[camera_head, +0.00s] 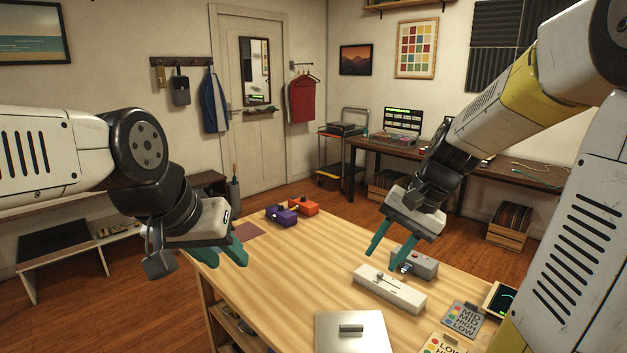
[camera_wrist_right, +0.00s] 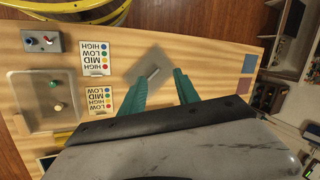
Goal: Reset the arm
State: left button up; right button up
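My left gripper (camera_head: 224,256) is at the left edge of the wooden table (camera_head: 290,262). Its teal fingers are apart with nothing between them. My right gripper (camera_head: 388,250) points down over the table, its teal fingers spread, near a grey box (camera_head: 425,262) and a long pale box with a small lever (camera_head: 405,295). The right wrist view also shows the right gripper (camera_wrist_right: 160,85) with both fingers apart and nothing held. A grey metal plate with a handle (camera_wrist_right: 138,68) lies below and beyond the fingers there.
Purple (camera_head: 277,214) and orange (camera_head: 303,206) devices sit at the table's far end. A metal lid with a handle (camera_head: 335,340), a label card (camera_head: 461,318) and a small screen (camera_head: 502,299) are at the near side. The table's middle is clear. A workbench (camera_head: 375,145) stands behind.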

jog(key=s+r+n+t+h, duration=0.2)
jog(key=s+r+n+t, duration=0.2)
jog(key=s, duration=0.6)
notch_tip(320, 180, up, 3)
jog(key=shift+s+a+f+n+t, duration=0.2)
jog(key=shift+s+n+t, duration=0.1)
jog(key=shift+n, duration=0.7)
jog(key=shift+w, duration=0.1)
